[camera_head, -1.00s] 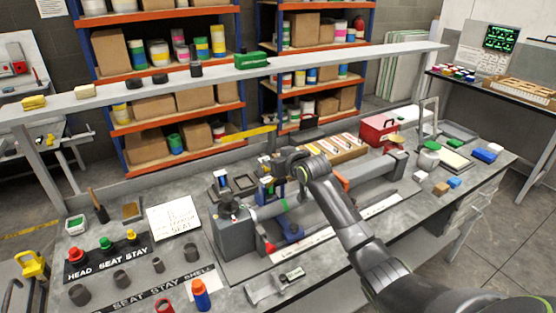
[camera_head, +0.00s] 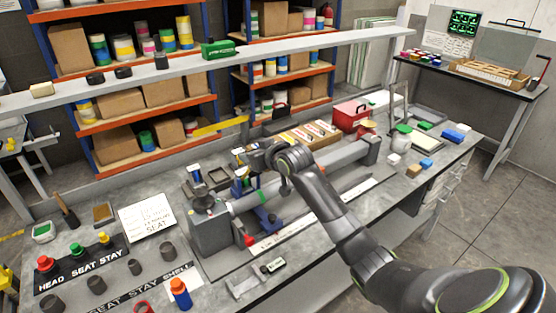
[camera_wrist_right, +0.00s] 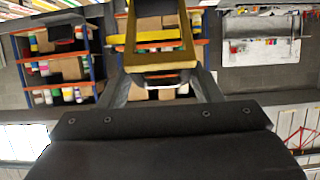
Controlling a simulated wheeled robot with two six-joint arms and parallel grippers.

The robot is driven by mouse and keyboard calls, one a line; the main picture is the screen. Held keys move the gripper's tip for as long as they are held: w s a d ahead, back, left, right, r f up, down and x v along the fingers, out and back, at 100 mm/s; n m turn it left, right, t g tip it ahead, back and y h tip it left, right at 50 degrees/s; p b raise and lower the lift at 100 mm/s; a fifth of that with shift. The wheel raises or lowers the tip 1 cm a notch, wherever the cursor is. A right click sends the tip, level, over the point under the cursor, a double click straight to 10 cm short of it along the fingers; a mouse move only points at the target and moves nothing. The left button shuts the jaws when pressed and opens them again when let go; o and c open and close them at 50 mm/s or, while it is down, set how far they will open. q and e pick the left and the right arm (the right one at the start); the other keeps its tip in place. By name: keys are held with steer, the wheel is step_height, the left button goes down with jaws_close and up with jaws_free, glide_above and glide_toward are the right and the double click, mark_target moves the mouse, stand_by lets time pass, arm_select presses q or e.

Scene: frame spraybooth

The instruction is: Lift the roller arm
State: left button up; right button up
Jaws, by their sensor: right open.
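My right gripper (camera_head: 250,163) is over the middle of the bench fixture, mostly hidden by its own wrist in the head view. In the right wrist view my right gripper (camera_wrist_right: 160,86) is open, with dark fingers spread left and right. A yellow U-shaped frame (camera_wrist_right: 158,62) shows beyond the fingers, in line with the gap; it may be the roller arm, and I cannot tell whether it touches them. A yellow bar (camera_head: 221,126) rises behind the fixture in the head view. The fixture has a grey box (camera_head: 212,232) and a long grey tube (camera_head: 345,158). My left gripper is out of view.
The workbench (camera_head: 120,272) carries a white card (camera_head: 147,216), a red box (camera_head: 351,115) and a blue-and-orange bottle (camera_head: 181,293). A raised grey shelf (camera_head: 285,48) runs along the back. The floor on the right is clear.

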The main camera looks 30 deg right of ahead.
steer(key=a+b+v, duration=0.1)
steer(key=b+v, duration=0.1)
steer(key=v, duration=1.1)
steer(key=shift+s+d, duration=0.3)
steer(key=shift+d, duration=0.1)
